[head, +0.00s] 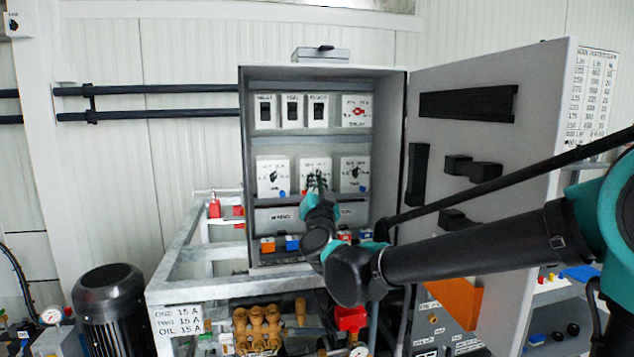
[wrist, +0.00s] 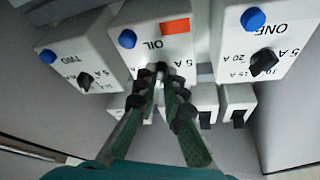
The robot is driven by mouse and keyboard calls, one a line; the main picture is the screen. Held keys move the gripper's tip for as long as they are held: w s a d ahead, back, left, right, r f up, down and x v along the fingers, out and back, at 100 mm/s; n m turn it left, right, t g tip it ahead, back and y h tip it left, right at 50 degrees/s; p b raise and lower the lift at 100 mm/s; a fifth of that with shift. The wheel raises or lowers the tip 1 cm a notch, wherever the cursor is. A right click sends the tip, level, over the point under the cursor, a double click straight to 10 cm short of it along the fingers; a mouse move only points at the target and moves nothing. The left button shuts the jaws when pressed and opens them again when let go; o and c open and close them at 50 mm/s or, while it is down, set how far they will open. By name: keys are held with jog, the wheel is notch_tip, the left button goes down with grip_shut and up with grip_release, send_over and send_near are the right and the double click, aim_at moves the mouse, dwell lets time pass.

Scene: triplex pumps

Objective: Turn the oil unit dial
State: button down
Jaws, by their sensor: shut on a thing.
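The oil unit (wrist: 143,45) is a white box marked OIL, with a blue button and an orange-red window, in the middle of the wrist view. In the head view it is the middle box (head: 311,162) of the second row in the open cabinet. Its small dial (wrist: 158,67) is mostly hidden between the fingertips. My gripper (wrist: 158,76) is shut on the dial; it also shows in front of the unit in the head view (head: 318,184). The dial's exact pointing direction cannot be told. A 5 A mark shows beside it.
The unit marked TWO (wrist: 75,60) and the unit marked ONE (wrist: 255,35), each with a black dial, flank the oil unit. The cabinet door (head: 500,90) stands open at right. A sign (head: 178,320) reads ONE 15 A, TWO 15 A, OIL 15 A.

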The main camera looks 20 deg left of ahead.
jog(key=c, duration=1.6)
grip_release()
jog(key=v, duration=1.2)
